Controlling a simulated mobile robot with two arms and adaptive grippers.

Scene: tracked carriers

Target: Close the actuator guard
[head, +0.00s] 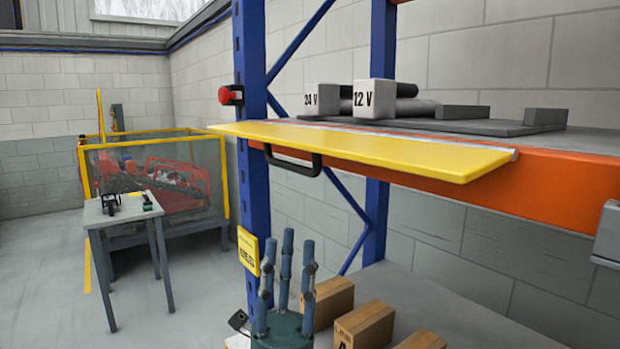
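The actuator guard seems to be the yellow flap (400,150). It runs along the front edge of the rack's upper shelf and sticks out nearly level, so the shelf top behind it is uncovered. A black handle (293,160) hangs under its left part. Behind the flap stand white blocks marked 24 V (321,99) and 12 V (374,98), with dark cylinders (415,107) behind them. My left gripper (287,262) is below the handle, apart from it, its blue fingers pointing up, spread and empty. My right gripper is not in view.
A blue rack post (252,50) with a red button (226,96) stands left of the flap. An orange beam (560,180) runs under the shelf. Cardboard boxes (365,325) sit on the lower shelf. A small table (120,212) and a yellow-framed enclosure (190,190) stand at left.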

